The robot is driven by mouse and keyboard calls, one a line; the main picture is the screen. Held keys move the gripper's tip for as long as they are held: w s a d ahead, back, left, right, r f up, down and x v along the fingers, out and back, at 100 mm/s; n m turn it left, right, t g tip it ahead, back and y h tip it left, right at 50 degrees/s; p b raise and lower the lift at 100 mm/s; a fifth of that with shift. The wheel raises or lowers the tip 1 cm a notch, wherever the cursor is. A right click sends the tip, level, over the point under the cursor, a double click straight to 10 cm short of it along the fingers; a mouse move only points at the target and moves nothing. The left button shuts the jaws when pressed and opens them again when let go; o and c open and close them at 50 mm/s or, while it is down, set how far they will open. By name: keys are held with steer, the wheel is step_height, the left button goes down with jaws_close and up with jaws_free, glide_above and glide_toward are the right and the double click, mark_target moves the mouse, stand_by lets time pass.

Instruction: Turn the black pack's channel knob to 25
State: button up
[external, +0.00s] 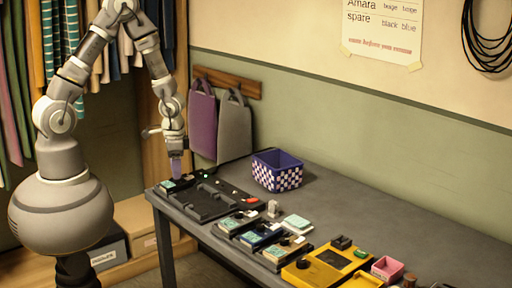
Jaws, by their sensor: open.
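My gripper (175,168) is open, pointing down over the left end of the grey table. A pale purple part shows at its tip; I cannot tell whether it is a finger or something behind. Below it a black tray-like unit (208,203) lies on the table, with a small green light and a red part. A dark pack (170,187) with a pale green label sits at its left end, close under my gripper. Several small dark packs with pale labels (238,220) lie right of the unit. Which is the black pack is unclear, and no channel knob or number is readable.
A blue basket with a checkered front (277,171) stands behind the unit. A yellow device (328,265) and a pink box (387,269) lie towards the right front. Purple and grey bags (234,125) hang on the wall. The table's back right is clear.

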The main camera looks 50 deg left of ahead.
steer(key=shift+f, duration=0.9)
jaws_close()
steer(key=shift+r+m, duration=0.1)
steer(key=shift+m, duration=0.2)
steer(key=m, duration=0.3)
steer(key=shift+a, duration=0.1)
steer(key=shift+m+p, duration=0.7)
steer(key=shift+m, duration=1.3)
